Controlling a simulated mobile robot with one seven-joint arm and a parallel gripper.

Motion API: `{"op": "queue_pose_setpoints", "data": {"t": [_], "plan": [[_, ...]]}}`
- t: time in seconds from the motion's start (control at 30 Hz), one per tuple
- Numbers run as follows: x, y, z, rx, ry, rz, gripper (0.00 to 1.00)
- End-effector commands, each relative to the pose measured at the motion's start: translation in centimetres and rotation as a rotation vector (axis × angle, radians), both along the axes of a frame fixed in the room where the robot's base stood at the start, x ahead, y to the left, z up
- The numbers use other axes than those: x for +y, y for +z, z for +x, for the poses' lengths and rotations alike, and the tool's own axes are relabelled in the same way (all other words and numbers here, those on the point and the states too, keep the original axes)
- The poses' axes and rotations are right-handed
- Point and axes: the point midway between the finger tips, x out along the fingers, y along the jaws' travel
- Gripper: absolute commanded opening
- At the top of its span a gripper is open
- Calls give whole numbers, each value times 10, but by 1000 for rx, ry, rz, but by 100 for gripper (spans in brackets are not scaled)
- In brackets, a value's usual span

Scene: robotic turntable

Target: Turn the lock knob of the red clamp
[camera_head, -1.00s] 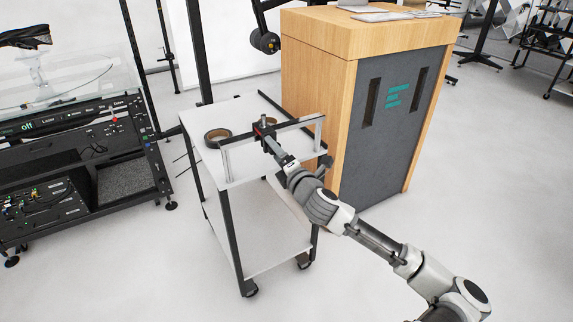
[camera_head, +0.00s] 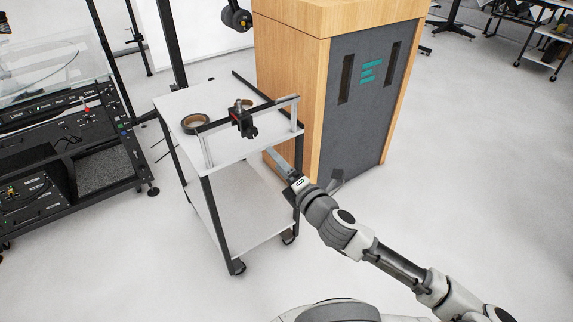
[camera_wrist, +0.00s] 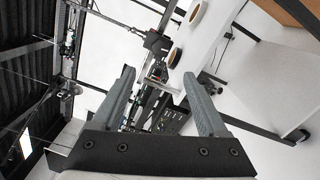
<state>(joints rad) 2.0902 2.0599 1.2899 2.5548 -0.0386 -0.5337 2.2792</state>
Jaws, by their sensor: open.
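The clamp (camera_head: 243,123) is a small, mostly black block with a little red on it. It sits on the dark rail (camera_head: 270,112) raised on posts along the front edge of the white cart. In the wrist view the clamp (camera_wrist: 156,42) shows as a dark block ahead of the fingers. A pale T-shaped part that I take for its knob (camera_wrist: 157,80) appears between the fingertips in the picture. My gripper (camera_head: 304,162) is open and empty, in front of the cart, below and right of the clamp and apart from it. Both fingers (camera_wrist: 158,74) show in the wrist view.
A dark tape roll (camera_head: 195,123) lies on the cart top (camera_head: 215,95), and another (camera_head: 243,103) lies behind the clamp. A wooden cabinet (camera_head: 290,60) stands close on the right. A dark equipment rack (camera_head: 95,140) stands left. The floor in front is clear.

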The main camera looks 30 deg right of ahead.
Motion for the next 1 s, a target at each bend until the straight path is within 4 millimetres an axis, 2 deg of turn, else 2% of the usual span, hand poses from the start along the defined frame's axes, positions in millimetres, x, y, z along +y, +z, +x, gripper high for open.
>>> {"op": "queue_pose_setpoints", "data": {"t": [0.03, 0.4, 1.0], "plan": [[0, 7, -5, 2, -2, 1, 76], [1, 3, -33, 0, 1, 2, 76], [2, 0, -38, 1, 5, 2, 76]]}}
